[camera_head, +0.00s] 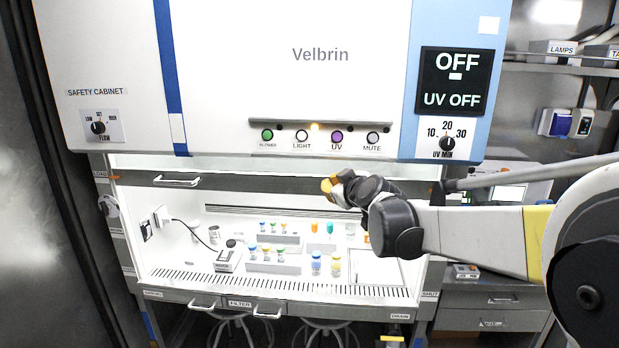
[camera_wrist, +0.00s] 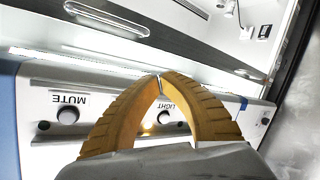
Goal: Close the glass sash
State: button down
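The glass sash is raised on the safety cabinet. Its dark lower rail (camera_head: 250,183) lies just under the control panel, with the work opening exposed below it. A silver handle (camera_head: 176,181) sits on the rail's left part. In the wrist view, which is upside down, a handle (camera_wrist: 106,18) shows on the dark rail, beyond the fingers and to the left. My gripper (camera_head: 328,185) is in front of the rail, right of centre, below the UV button. Its yellow fingers (camera_wrist: 160,76) meet at the tips with nothing between them. They are apart from the handle.
The cabinet's work surface (camera_head: 180,275) holds several small vials, racks and a white device with a cable. The control strip (camera_head: 320,125) with its buttons is just above my gripper. Stools (camera_head: 325,325) stand beneath. Shelves (camera_head: 560,68) are at the right.

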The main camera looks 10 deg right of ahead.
jog(key=w+d+f, duration=0.1)
jog(key=w+f, duration=0.1)
jog(key=w, duration=0.4)
jog(key=w+f, duration=0.3)
jog(key=w, duration=0.4)
jog(key=shift+d+f+t+b, duration=0.25)
jog(key=shift+d+t+b, duration=0.1)
jog(key=shift+b, duration=0.1)
